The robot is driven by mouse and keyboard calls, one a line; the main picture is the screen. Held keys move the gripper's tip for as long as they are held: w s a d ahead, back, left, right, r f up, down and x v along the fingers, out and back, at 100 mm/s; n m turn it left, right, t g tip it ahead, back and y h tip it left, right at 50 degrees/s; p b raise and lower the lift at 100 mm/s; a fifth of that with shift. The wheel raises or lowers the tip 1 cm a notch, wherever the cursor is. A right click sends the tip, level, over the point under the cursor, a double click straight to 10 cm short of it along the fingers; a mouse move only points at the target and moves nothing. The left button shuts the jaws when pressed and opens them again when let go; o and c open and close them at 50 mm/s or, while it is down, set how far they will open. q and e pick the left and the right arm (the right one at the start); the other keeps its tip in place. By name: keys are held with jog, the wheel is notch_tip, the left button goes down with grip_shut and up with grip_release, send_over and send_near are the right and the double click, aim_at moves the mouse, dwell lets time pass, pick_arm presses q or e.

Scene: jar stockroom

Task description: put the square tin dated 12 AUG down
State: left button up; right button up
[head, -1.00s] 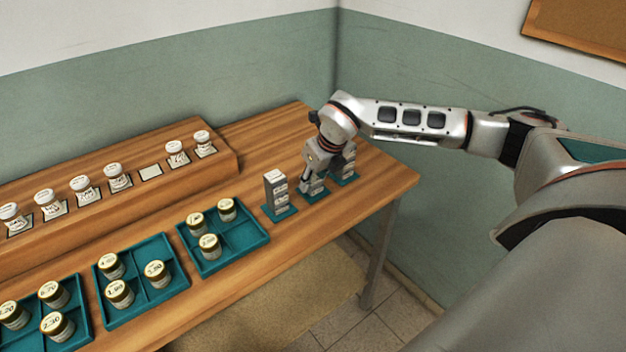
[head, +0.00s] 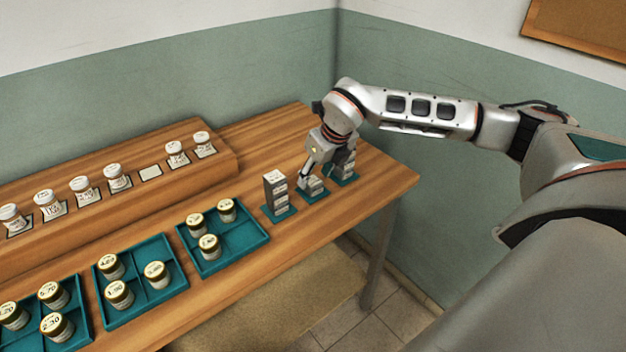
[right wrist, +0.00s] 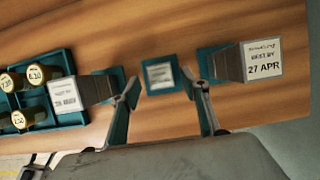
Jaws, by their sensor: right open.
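My right gripper (right wrist: 168,100) is open over the middle teal mat; it also shows in the head view (head: 312,168). A square tin (right wrist: 160,74) with a pale label sits on that mat, low and between the two spread fingers but apart from them in the wrist view. Its date is too small to read, so I cannot confirm 12 AUG. In the head view the same tin (head: 316,184) is partly hidden by the gripper. My left gripper is not in view.
A taller tin stack (head: 275,192) stands left of the gripper. Another stack stands to the right, its top tin (right wrist: 262,60) reading 27 APR. Teal trays (head: 262,243) of round jars and a raised shelf (head: 215,172) of white-lidded jars lie further left.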

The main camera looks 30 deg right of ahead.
jog(key=v, duration=0.8)
jog(key=shift+s+r, duration=0.15)
jog(key=shift+r, duration=0.2)
jog(key=shift+s+f, duration=0.1)
